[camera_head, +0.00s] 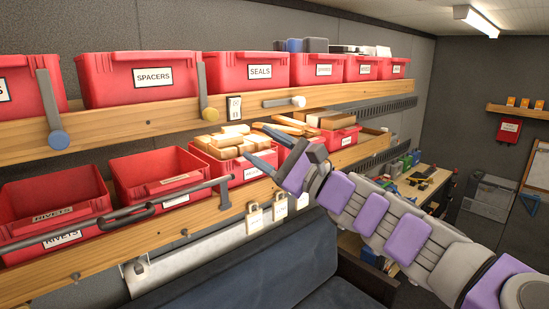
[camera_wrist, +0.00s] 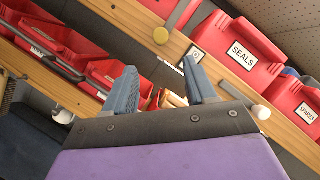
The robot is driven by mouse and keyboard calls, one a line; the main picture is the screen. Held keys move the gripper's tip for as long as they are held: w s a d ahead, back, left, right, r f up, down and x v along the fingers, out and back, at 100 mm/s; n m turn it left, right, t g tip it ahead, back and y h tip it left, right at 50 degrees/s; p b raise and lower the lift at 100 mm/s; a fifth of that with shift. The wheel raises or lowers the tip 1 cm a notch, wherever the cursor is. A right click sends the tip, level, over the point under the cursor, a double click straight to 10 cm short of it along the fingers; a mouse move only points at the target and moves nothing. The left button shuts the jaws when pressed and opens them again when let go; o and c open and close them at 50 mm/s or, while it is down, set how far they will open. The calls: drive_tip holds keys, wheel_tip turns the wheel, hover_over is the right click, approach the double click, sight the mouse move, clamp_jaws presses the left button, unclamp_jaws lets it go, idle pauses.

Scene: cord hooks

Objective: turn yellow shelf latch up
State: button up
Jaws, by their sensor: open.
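The yellow shelf latch is a grey bar with a round yellow knob (camera_head: 210,114) on the upper wooden shelf rail. Its bar (camera_head: 202,82) points up from the knob, leaning slightly left, in front of the gap between the spacers and seals bins. My gripper (camera_head: 256,142) is open and empty, below and to the right of this latch in the head view. In the wrist view the yellow knob (camera_wrist: 161,35) shows beyond the two blue-grey fingers (camera_wrist: 160,68), apart from them. Its bar runs up and right to the top edge.
A blue-knobbed latch (camera_head: 58,138) stands with its bar up at left. A white-knobbed latch (camera_head: 298,101) lies with its bar sideways at right. Wood blocks (camera_head: 225,150) fill a bin below. A grey rail (camera_head: 115,215) runs along the lower shelf.

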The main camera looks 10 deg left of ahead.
drive_tip(key=shift+v, duration=1.05)
drive_tip(key=shift+f, duration=0.1)
drive_tip(key=s+a+f+n+g+h+b, duration=0.2)
drive_tip(key=s+f+n+g+b, duration=0.15)
drive_tip(key=s+f+n, duration=0.35)
drive_tip(key=s+a+f+n+g+h+b, duration=0.2)
drive_tip(key=s+a+f+n+g+b, duration=0.15)
drive_tip(key=s+f, duration=0.4)
drive_tip(key=s+d+f+n+h+b, duration=0.25)
drive_tip(key=s+f, duration=0.35)
drive_tip(key=f, duration=0.3)
drive_tip(key=s+d+f+g+h+b, duration=0.1)
drive_tip(key=s+d+f+h+b, duration=0.3)
drive_tip(key=d+f, duration=0.8)
drive_tip(key=s+d+f+g+h+b, duration=0.2)
drive_tip(key=s+d+f+h+b, duration=0.3)
drive_tip(key=f, duration=1.3)
drive_tip(key=s+d+h, duration=0.4)
drive_tip(key=s+d, duration=0.2)
drive_tip(key=d, duration=0.2)
drive_tip(key=shift+s+f+g, duration=0.25)
drive_tip(key=shift+s+g, duration=0.05)
